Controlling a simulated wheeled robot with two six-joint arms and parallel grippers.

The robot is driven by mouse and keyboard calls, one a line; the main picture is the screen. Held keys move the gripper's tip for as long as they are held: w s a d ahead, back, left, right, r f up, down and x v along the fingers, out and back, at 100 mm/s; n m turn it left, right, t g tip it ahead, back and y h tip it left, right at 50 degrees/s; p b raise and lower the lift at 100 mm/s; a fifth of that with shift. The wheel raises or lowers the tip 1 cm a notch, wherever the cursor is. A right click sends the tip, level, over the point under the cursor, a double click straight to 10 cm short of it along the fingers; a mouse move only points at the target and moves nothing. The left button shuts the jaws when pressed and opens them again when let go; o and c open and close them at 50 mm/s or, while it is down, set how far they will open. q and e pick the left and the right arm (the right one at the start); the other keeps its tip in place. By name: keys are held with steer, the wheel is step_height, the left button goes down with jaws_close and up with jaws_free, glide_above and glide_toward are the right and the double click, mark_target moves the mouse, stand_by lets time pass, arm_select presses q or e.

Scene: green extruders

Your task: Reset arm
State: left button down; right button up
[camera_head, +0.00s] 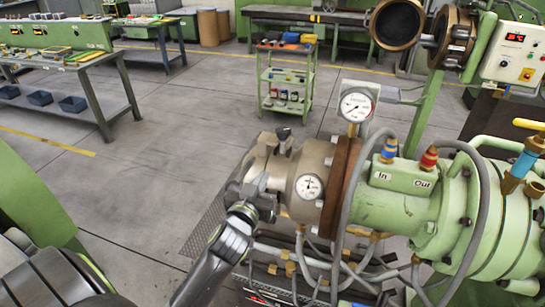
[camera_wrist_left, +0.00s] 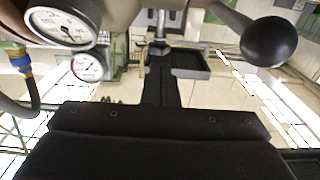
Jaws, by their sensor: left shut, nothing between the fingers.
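My left arm reaches up from the bottom of the head view. Its left gripper (camera_head: 262,184) is at the front end of the green extruder (camera_head: 400,205), close to the metal die head (camera_head: 308,160). The gripper is shut and empty; whether it touches the head cannot be told. In the left wrist view the closed fingers (camera_wrist_left: 160,48) point away from the dark gripper body. A black ball knob (camera_wrist_left: 268,41) on a metal lever is close by on the right. My right gripper is not in view.
A round gauge (camera_head: 309,187) is on the head, and another gauge (camera_head: 356,107) stands above it. Grey hoses (camera_head: 345,190) loop around the extruder. A green trolley (camera_head: 285,80) and a workbench (camera_head: 75,65) stand farther back. Grey floor (camera_head: 170,130) between them is clear.

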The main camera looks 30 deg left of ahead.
arm_select(q)
steer(key=shift+s+d, duration=0.1)
steer(key=shift+s, duration=0.2)
